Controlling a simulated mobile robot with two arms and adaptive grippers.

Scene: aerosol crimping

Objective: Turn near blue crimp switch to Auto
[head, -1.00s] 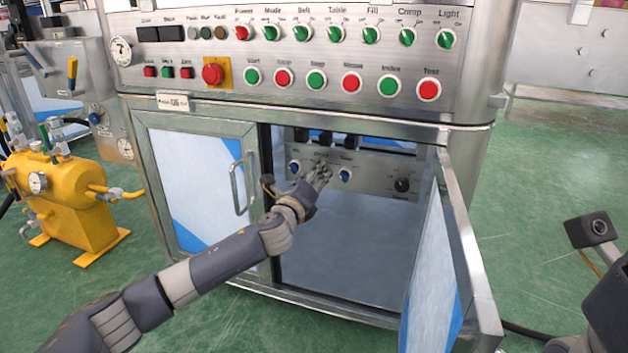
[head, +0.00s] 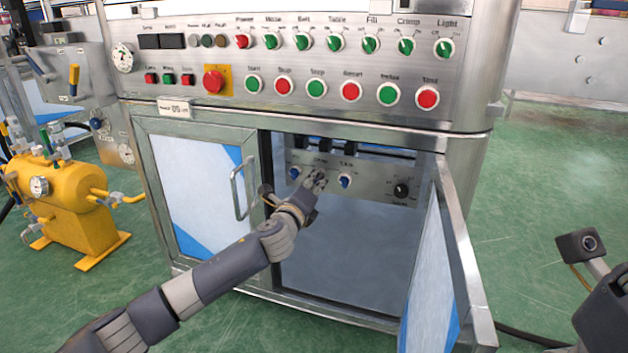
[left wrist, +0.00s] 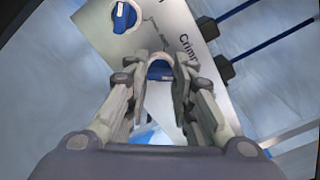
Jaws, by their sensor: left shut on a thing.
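The blue crimp switch (left wrist: 160,70) is between the fingertips of my left gripper (left wrist: 158,82) in the left wrist view, beside the printed "Crimp" label. My left gripper is shut on it. In the head view my left gripper (head: 317,181) reaches through the open cabinet doorway to the inner panel (head: 372,187) and hides this switch. Which mark the switch points to cannot be read. My right gripper is out of view; only part of my right arm shows at the right edge.
Another blue switch (head: 295,173) is left of my gripper and one (head: 345,181) is right of it. A black knob (head: 401,190) is farther right. The open cabinet door (head: 468,255) stands on the right, and the closed door (head: 190,185) on the left.

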